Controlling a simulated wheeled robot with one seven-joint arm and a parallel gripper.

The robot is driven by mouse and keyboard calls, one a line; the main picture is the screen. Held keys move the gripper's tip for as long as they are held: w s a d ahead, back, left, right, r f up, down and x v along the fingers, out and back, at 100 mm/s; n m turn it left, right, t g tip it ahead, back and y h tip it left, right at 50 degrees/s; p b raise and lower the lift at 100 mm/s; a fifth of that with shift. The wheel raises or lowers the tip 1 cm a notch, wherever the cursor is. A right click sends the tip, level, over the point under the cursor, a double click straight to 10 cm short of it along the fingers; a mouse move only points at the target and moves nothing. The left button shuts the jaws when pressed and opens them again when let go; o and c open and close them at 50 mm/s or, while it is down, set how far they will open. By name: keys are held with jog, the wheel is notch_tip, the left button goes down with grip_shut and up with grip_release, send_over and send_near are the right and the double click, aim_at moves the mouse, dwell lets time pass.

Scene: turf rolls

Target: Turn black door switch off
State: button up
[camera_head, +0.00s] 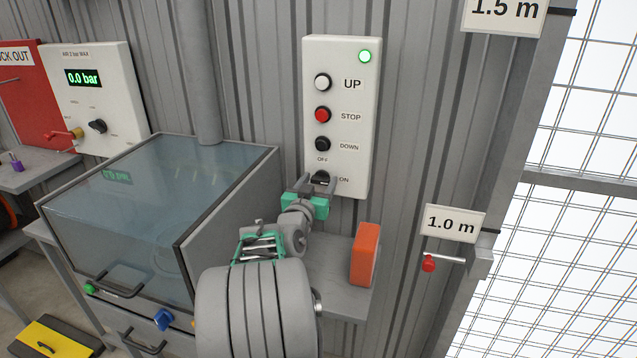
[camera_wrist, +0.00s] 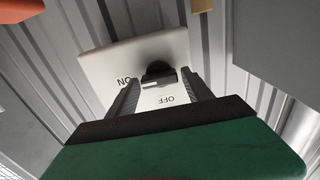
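The black door switch (camera_head: 321,177) is a rotary knob at the bottom of the white control panel (camera_head: 347,75), with OFF printed above it and ON to its right. In the wrist view the knob (camera_wrist: 158,73) shows a pale mark near its edge; I cannot tell for sure which label it points to. My gripper (camera_head: 316,186) is at the panel, in front of the knob and partly hiding it. In the wrist view my two fingers (camera_wrist: 159,77) stand apart, one on each side of the knob, with narrow gaps seeming to remain.
Above the switch are the UP (camera_head: 322,82), red STOP (camera_head: 322,114) and DOWN (camera_head: 322,144) buttons, and a lit green lamp (camera_head: 365,56). An orange block (camera_head: 365,254) stands on a grey shelf (camera_head: 335,285) close by. A glass-topped cabinet (camera_head: 160,200) is at left.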

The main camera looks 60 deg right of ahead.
jog(key=c, duration=1.1)
jog(key=shift+n, duration=0.4)
jog(key=n+b, duration=0.2)
jog(key=shift+f+n, duration=0.15)
jog(key=shift+n, duration=0.15)
jog(key=n+b, duration=0.1)
jog(key=n, duration=0.4)
jog(key=shift+w, duration=0.15)
jog(key=n, duration=0.5)
jog(key=shift+p, duration=0.3)
jog(key=shift+n+p, duration=0.7)
jog(key=shift+n, duration=1.6)
